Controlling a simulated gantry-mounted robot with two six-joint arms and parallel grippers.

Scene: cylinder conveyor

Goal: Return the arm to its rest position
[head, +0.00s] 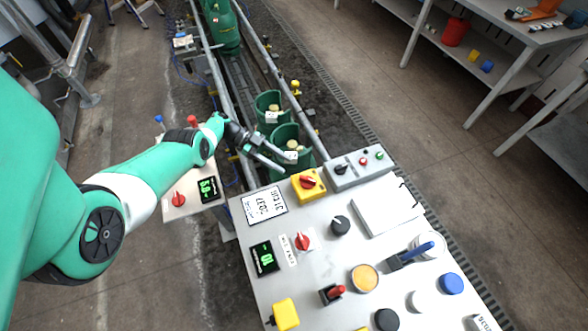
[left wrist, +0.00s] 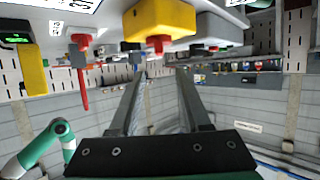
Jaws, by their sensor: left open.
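My left arm comes in from the left in the head view. Its gripper (head: 287,165) is open and empty, with its two grey fingers apart. It is over the conveyor side, just beyond the far edge of the control panel (head: 243,216). A green cylinder (head: 305,160) on the conveyor is close to the fingertips in the picture; I cannot tell whether they touch. In the left wrist view the open fingers (left wrist: 161,73) show nothing between them, with the yellow switch box (left wrist: 160,20) beyond their tips. My right gripper does not show.
A second green cylinder (head: 260,104) and a larger green one (head: 222,30) stand farther along the conveyor. The yellow switch box (head: 309,186) and a grey button box (head: 358,167) sit at the panel's far edge. A workbench (head: 511,52) stands at upper right, with open floor before it.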

